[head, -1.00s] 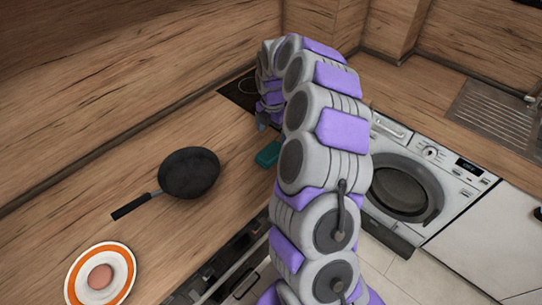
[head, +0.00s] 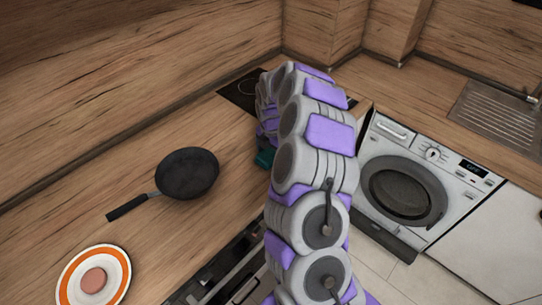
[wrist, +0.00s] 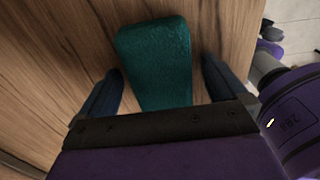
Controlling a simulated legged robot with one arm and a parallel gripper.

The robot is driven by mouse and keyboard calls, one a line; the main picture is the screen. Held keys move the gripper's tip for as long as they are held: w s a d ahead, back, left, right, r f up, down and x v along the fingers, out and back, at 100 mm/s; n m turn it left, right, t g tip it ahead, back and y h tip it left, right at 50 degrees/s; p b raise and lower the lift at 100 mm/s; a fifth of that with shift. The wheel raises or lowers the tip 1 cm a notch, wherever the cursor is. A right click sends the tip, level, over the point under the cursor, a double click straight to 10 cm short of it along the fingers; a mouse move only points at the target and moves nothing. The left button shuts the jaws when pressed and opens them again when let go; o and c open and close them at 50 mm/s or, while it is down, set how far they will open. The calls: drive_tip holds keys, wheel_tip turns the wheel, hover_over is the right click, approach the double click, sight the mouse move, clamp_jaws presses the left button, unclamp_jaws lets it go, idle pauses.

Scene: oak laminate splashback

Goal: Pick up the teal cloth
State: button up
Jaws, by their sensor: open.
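The teal cloth (wrist: 158,62) lies on the wooden counter. In the wrist view it is a folded, rounded block whose near end sits between my gripper's two dark fingers. My gripper (wrist: 160,92) is open, with a finger on each side of the cloth and a gap showing on both sides. In the head view only a small part of the cloth (head: 264,159) shows beside my arm. The fingers are hidden there behind the arm.
A black frying pan (head: 188,174) lies left of the cloth on the counter (head: 150,245). A plate with an orange ring (head: 68,295) holds a round pinkish item. A dark hob (head: 240,92) is behind. The counter's front edge and a washing machine (head: 405,188) are to the right.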

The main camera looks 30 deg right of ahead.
sight(271, 151)
drive_tip(key=shift+c, duration=0.4)
drive_tip(key=c, duration=1)
drive_tip(key=shift+r, duration=0.1)
drive_tip(key=shift+r, duration=0.5)
wheel_tip(271, 151, up, 3)
drive_tip(key=shift+f+p, duration=0.1)
drive_tip(key=shift+p, duration=0.65)
drive_tip(key=s+a, duration=0.1)
drive_tip(key=s, duration=0.4)
drive_tip(key=s+a+p, duration=0.1)
drive_tip(key=s, duration=0.4)
drive_tip(key=s+r+p, duration=0.1)
drive_tip(key=s, duration=0.4)
drive_tip(key=shift+s+a, duration=0.35)
drive_tip(key=shift+a, duration=0.05)
